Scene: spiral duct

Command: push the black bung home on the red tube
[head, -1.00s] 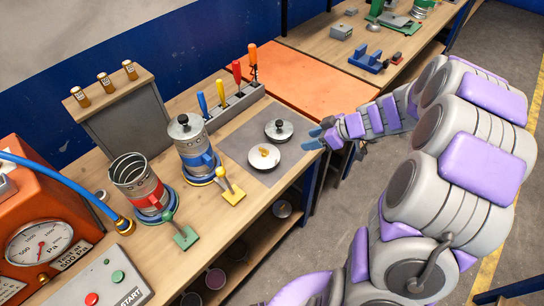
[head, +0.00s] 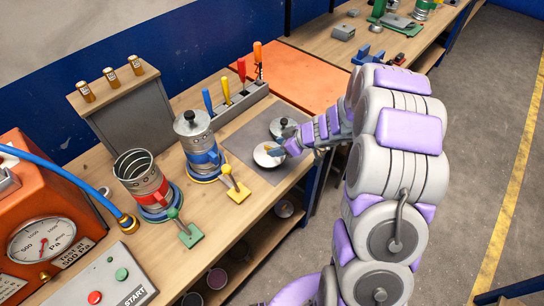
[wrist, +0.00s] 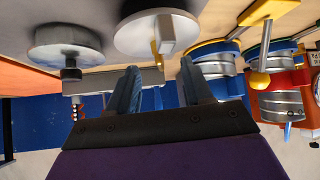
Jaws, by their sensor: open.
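The red tube (head: 150,187) is a metal cylinder with a red band, open at the top, upright in a blue ring on the bench. It also shows at the right of the wrist view (wrist: 279,104). A pale disc with a black knob (head: 279,134) lies on the grey mat, knob up; it is at left in the wrist view (wrist: 66,42). A second pale disc (head: 266,160) with a small block-like, partly yellow grip (wrist: 166,46) lies in front of it. My gripper (head: 279,149) is open and empty, just above this second disc.
A blue-banded tube (head: 205,158) with a black-knobbed lid stands between the red tube and the mat (head: 238,143). Clamps with green and yellow bases (head: 190,235) stand along the front. A tool rack (head: 240,100) is behind; an orange gauge box (head: 25,205) is at left.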

